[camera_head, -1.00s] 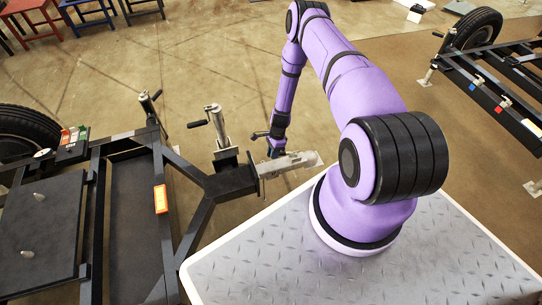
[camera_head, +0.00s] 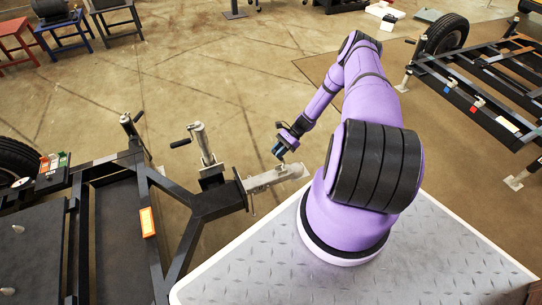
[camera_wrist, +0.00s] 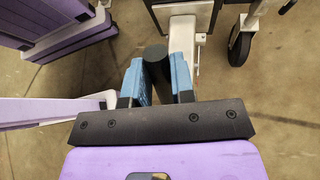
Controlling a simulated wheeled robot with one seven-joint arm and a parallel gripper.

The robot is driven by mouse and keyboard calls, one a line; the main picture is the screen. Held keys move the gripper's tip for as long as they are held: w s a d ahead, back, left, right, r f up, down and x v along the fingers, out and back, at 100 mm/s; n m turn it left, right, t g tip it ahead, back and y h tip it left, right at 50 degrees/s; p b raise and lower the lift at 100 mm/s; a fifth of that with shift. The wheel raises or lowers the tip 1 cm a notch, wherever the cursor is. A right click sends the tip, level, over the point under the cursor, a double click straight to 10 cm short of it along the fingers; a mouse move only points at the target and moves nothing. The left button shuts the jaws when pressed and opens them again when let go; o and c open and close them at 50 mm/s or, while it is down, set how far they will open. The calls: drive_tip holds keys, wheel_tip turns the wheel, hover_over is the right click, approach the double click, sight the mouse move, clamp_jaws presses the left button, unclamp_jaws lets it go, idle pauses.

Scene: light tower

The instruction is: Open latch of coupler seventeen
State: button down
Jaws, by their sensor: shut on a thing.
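The coupler (camera_head: 272,179) is a pale metal piece on the front tip of the black trailer frame (camera_head: 205,203) in the head view. In the wrist view the pale coupler (camera_wrist: 184,42) lies beyond my fingers. I cannot read a number on it. My gripper (camera_head: 280,150) is just above and behind the coupler. In the wrist view its two blue fingers (camera_wrist: 157,78) are closed on a dark round-ended handle (camera_wrist: 155,56), which seems to be the coupler's latch. The handle's lower end is hidden.
A jack with a crank (camera_head: 202,148) stands left of the coupler. My arm's links fill the wrist view's left. A jack wheel (camera_wrist: 240,48) shows at its upper right. A second trailer frame (camera_head: 490,95) stands at the right. Open floor lies behind my gripper.

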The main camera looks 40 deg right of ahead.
drive_tip(key=shift+s+d+r+y, duration=0.1)
drive_tip(key=shift+s+d+y, duration=0.1)
drive_tip(key=shift+d+y, duration=0.5)
drive_tip(key=shift+s+d+r+y, duration=0.1)
drive_tip(key=shift+s+d+y, duration=0.1)
drive_tip(key=shift+d+y, duration=0.45)
drive_tip(key=shift+d, duration=0.15)
drive_tip(key=c, duration=1)
unclamp_jaws()
drive_tip(key=shift+f, duration=0.1)
drive_tip(key=shift+o, duration=0.2)
drive_tip(key=v, duration=1)
drive_tip(key=shift+s+d+r, duration=0.2)
drive_tip(key=shift+d+r, duration=0.1)
drive_tip(key=shift+d, duration=0.05)
